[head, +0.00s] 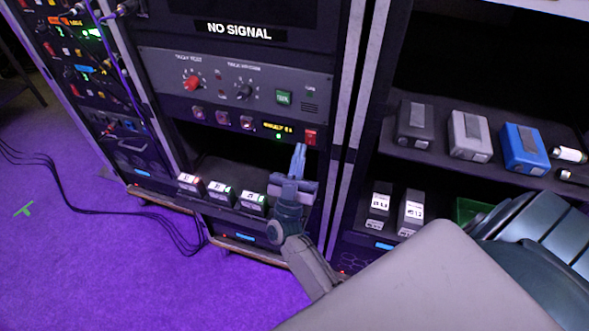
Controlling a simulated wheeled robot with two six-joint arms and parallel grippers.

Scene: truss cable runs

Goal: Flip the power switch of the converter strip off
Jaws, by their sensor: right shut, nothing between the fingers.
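A dark strip panel (221,118) runs across the middle rack under the grey control panel. It carries several small round knobs or buttons, a small yellow-lettered display (277,127), a lit green light (279,136) and a red switch (311,136) at its right end. This looks like the converter strip; its lettering is too small to read surely. Which way the switch is tipped I cannot tell. My right gripper (300,150) is shut and empty, its fingertips pointing up just below and slightly left of the red switch. Whether they touch the strip is unclear. My left gripper is not in view.
Several small labelled boxes (220,193) stand on the shelf below the strip, left of my gripper. The right rack's shelf holds dark, grey and blue boxes (523,148). Rack posts (349,90) rise right of the switch. Black cables (95,212) lie on the purple floor.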

